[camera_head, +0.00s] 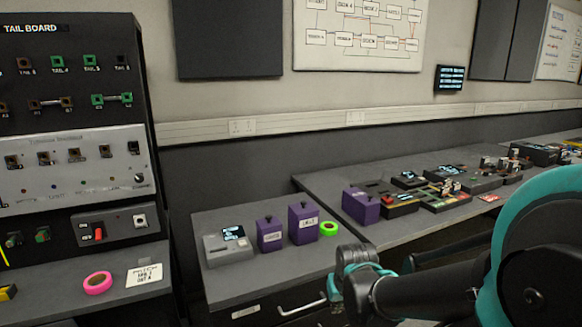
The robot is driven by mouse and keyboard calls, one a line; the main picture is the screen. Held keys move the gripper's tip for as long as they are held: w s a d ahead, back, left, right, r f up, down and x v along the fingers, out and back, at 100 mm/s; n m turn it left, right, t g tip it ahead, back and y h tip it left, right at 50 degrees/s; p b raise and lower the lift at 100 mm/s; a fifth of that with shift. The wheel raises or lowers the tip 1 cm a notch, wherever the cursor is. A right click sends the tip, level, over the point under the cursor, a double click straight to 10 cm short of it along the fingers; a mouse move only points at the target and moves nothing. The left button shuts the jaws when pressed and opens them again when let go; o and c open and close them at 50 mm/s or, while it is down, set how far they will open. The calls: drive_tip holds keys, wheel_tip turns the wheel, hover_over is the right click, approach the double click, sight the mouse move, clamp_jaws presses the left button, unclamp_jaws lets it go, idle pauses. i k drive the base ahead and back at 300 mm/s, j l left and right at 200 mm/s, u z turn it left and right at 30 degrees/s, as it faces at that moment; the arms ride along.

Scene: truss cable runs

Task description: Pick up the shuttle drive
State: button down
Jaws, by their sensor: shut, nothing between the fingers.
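No thing in view carries a label I can read as the shuttle drive. Two purple boxes with dark knobs on top and white front labels stand on the near grey bench: a shorter one (270,235) and a taller one (304,222). A third purple box (361,205) stands on the bench behind, to the right. The labels are too small to read surely. My arm with teal joints reaches in from the right, in front of the benches. My gripper's fingers do not show.
A grey device with a small screen (228,245) and a green tape roll (328,229) flank the two boxes. The long back bench (315,183) holds several dark modules. A tall TAIL BOARD panel (70,110) stands left, with a pink tape roll (97,283) below.

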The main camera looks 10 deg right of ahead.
sight(512, 167)
drive_tip(key=z, duration=1.6)
drive_tip(key=i+l+u, duration=0.1)
drive_tip(key=i, duration=0.5)
drive_tip(key=i+l+u, duration=0.15)
drive_tip(key=i+l, duration=0.2)
drive_tip(key=i, duration=0.2)
drive_tip(key=i+l+u, duration=0.1)
drive_tip(key=i+l, duration=0.2)
drive_tip(key=i, duration=0.3)
drive_tip(key=i+l+u, duration=0.15)
drive_tip(key=i+l, duration=0.2)
drive_tip(key=i, duration=0.2)
